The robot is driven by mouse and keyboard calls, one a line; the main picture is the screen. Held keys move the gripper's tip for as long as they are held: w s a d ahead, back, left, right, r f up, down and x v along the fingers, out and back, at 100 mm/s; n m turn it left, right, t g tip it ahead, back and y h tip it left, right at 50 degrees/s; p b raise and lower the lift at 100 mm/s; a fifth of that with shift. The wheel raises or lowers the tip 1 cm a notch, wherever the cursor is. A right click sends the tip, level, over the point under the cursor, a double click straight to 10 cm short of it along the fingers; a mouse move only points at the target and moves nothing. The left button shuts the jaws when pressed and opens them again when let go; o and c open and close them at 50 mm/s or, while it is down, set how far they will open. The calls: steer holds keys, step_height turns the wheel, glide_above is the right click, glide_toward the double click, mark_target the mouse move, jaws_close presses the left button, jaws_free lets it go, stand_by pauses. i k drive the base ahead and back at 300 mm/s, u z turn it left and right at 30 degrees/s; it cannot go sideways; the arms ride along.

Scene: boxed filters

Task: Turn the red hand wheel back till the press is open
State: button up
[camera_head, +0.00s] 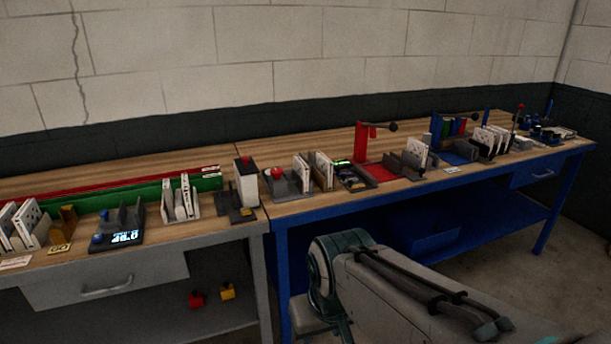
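I cannot make out a clear hand wheel at this size. A red upright stand (361,143) on the blue bench has a dark knob (393,127) out to its right and a red pad (380,173) at its foot. A white and dark upright unit (246,185) at the right end of the wooden-topped grey bench has a small red top (247,160). A low grey unit beside it has a red knob (277,172). I cannot tell which is the press or whether it is open. My gripper is out of view; only my arm's links show at the lower right.
The grey bench (110,280) and the blue bench (282,275) stand along the wall. White filters (187,197) stand in racks, with a blue-knobbed display unit (120,238) nearby. The floor (500,255) in front is clear at right.

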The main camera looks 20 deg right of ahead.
mark_target(276, 173)
steer(key=z, duration=0.2)
steer(key=k, duration=0.6)
steer(key=z, duration=0.95)
steer(key=i, duration=1.95)
steer(key=u, duration=1.5)
steer(key=i, duration=0.45)
steer(key=u, duration=0.35)
